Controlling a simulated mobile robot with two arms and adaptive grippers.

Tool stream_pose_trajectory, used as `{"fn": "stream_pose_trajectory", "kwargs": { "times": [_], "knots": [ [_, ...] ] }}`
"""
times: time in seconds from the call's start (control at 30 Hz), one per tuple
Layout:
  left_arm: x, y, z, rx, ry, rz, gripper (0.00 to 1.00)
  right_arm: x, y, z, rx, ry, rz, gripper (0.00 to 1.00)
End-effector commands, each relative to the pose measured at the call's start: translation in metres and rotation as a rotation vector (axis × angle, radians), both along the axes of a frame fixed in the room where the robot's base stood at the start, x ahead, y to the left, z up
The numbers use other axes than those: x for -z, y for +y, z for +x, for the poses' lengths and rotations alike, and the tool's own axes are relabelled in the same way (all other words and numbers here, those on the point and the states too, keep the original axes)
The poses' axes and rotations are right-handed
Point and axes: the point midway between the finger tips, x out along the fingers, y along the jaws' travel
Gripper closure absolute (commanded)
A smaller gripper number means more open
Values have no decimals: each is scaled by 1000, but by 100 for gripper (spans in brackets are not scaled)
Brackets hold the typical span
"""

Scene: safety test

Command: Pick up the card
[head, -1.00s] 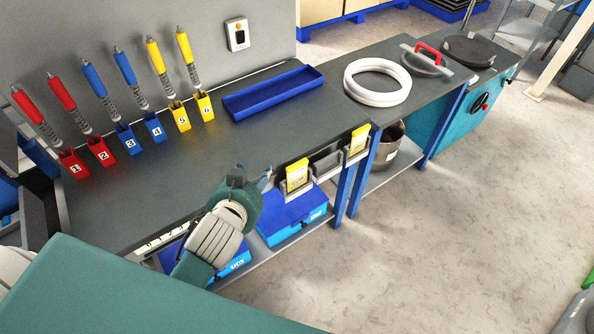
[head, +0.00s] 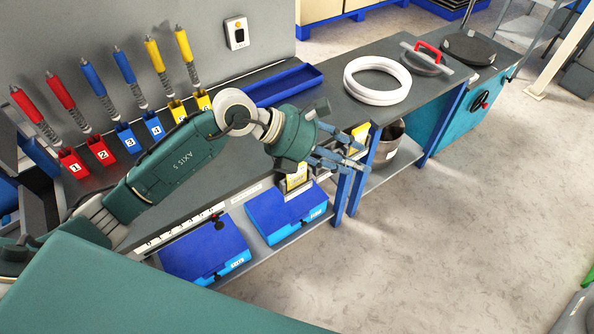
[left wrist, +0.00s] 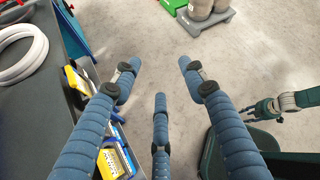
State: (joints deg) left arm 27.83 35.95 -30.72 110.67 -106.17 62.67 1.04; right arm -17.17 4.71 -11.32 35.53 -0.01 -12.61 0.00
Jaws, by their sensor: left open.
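Two yellow cards stand in grey holders on the front edge of the workbench (head: 215,192). The nearer card (head: 296,180) and the farther card (head: 360,133) are both partly hidden by my left gripper (head: 346,153) in the head view. In the left wrist view the farther card (left wrist: 80,82) and the nearer card (left wrist: 112,162) lie left of the fingers. My left gripper (left wrist: 157,75) is open and empty, its three fingers spread just off the bench edge, near the cards. My right gripper (left wrist: 258,111) is small at the right of the left wrist view; its jaws are unclear.
A blue tray (head: 290,85), white rings (head: 377,90) and numbered tool holders (head: 128,140) stand on the bench. Blue boxes (head: 205,250) and a metal pot (head: 388,143) sit on the shelf below. Blue legs (head: 342,190) stand near the gripper.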

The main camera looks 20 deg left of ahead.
Motion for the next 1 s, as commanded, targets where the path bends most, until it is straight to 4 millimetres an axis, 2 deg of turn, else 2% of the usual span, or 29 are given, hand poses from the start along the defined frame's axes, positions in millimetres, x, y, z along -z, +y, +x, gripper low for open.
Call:
{"fn": "stream_pose_trajectory", "kwargs": {
  "times": [0.03, 0.1, 0.2, 0.3, 0.43, 0.63, 0.83, 1.0],
  "knots": [
    [18, 33, 11, -7, -3, 155, 57, 0, 0, 0, 0, 0, 0, 60],
    [38, 76, 21, -25, 12, 337, 57, 0, 0, 0, 0, -1, 0, 60],
    [52, 127, 28, -57, 39, 520, 57, 0, 0, 0, -1, -1, 0, 60],
    [56, 156, 31, -81, 59, 618, 57, 0, 1, 0, -2, -1, 1, 60],
    [70, 164, 35, -90, 72, 656, 57, -4, 1, 0, -2, -1, 1, 60],
    [98, 156, 45, -90, 72, 653, 57, -9, 2, 0, -3, -1, 2, 60],
    [111, 152, 51, -89, 69, 652, 57, -13, 4, 0, -2, 0, 4, 60],
    [128, 149, 63, -89, 72, 651, 57, -24, 5, 0, -2, 0, 6, 60]
  ]
}}
